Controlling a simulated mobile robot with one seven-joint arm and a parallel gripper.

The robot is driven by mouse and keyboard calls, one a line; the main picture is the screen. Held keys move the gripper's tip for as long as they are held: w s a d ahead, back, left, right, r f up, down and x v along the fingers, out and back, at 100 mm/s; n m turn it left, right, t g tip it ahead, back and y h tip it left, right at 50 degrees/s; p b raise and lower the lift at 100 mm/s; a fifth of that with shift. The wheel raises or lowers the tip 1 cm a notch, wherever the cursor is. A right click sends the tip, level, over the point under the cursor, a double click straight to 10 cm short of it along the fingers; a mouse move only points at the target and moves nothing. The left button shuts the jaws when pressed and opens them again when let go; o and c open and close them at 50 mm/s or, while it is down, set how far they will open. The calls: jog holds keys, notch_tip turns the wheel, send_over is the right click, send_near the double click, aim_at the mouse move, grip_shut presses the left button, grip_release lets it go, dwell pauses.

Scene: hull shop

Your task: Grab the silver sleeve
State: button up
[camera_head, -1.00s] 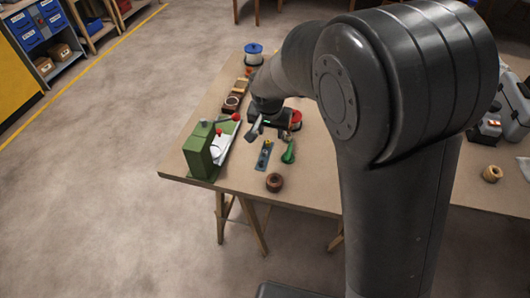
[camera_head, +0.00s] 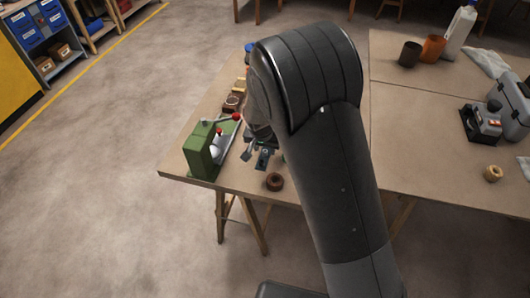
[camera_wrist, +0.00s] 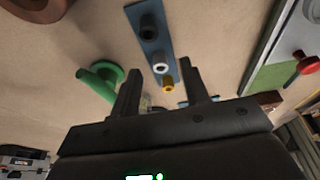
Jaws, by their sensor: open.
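The silver sleeve (camera_wrist: 161,66) stands on a blue plate (camera_wrist: 146,14) in the wrist view, between a dark sleeve (camera_wrist: 149,33) and a smaller gold one (camera_wrist: 167,84). My gripper (camera_wrist: 160,68) is open and empty, one finger to each side of the silver sleeve in the picture. The fingers do not visibly touch it, and their height above it is hard to tell. In the head view the blue plate (camera_head: 263,158) shows beside my gripper's fingers, and the silver sleeve is too small to make out there.
A green press (camera_head: 199,150) with a red-knobbed lever stands left of the plate. A green tool (camera_wrist: 103,80) lies near the plate on the other side. A brown ring (camera_head: 275,182) sits near the table's front edge. My arm covers much of the table's middle.

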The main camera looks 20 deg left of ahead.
jog(key=shift+x, duration=0.8)
grip_shut()
